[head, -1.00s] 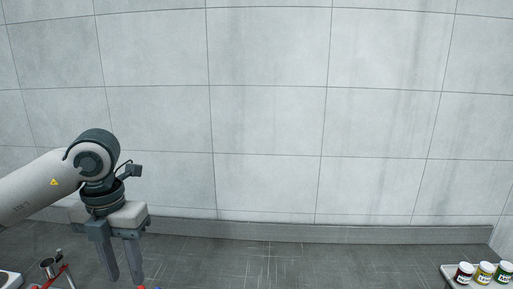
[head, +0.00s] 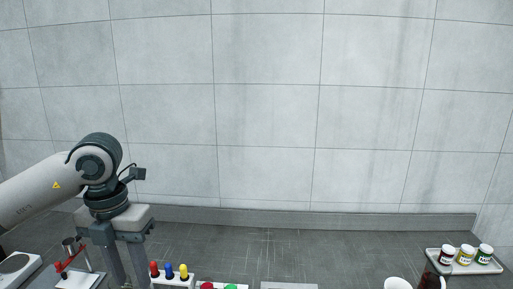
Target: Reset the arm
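My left gripper (head: 128,266) hangs down at the lower left, on the arm that comes in from the left edge. Its two grey fingers stand apart with a gap between them, and nothing shows in the gap. The fingertips run off the bottom edge of the picture. The fingers are just left of a white rack (head: 174,283) with red, blue and yellow tops; whether they touch it I cannot tell. My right gripper and arm are not in view.
A stand with a red clamp (head: 77,257) and a flat white device (head: 14,269) are at the far left. A tray (head: 492,268) with three jars is at the right. A white cup (head: 398,284) is at the bottom. The counter's middle is clear before the tiled wall.

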